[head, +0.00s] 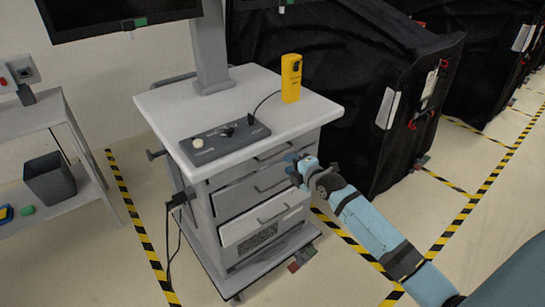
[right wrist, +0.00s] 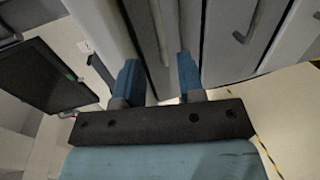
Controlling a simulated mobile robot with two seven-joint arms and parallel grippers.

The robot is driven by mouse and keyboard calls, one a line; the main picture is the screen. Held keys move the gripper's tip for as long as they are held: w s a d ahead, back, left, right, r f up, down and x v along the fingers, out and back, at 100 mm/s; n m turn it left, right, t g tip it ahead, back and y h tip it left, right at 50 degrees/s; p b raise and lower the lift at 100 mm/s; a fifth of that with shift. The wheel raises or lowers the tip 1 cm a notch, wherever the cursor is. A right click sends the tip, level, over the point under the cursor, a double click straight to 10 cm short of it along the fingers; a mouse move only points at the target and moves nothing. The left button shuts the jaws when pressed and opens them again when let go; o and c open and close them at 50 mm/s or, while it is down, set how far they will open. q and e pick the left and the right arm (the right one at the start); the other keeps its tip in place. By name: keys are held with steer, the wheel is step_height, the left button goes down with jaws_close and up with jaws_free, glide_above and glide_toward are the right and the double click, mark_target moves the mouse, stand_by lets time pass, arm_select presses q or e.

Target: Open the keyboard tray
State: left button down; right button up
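A grey cart (head: 213,203) stands in the middle of the head view, with stacked drawer fronts under its white top. The uppermost front (head: 245,163), just under the top, appears to be the keyboard tray and looks shut. Its dark bar handle (head: 272,152) also shows in the right wrist view (right wrist: 159,32). My right gripper (head: 303,168) is at the right end of that front. In the right wrist view its two blue fingers (right wrist: 160,80) are apart, with the handle running ahead between them; contact cannot be told. My left gripper is not in view.
A yellow device (head: 291,78) and a grey control box (head: 225,140) sit on the cart top. A black covered cart (head: 340,90) stands close behind my right gripper. A side table (head: 45,120) with a bin (head: 50,178) is at left. Floor in front is clear.

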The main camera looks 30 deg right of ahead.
mark_target(276, 156)
steer(key=x, duration=0.8)
steer(key=shift+w+b, duration=0.1)
steer(key=shift+b, duration=0.25)
steer(key=shift+c, duration=0.2)
jaws_close()
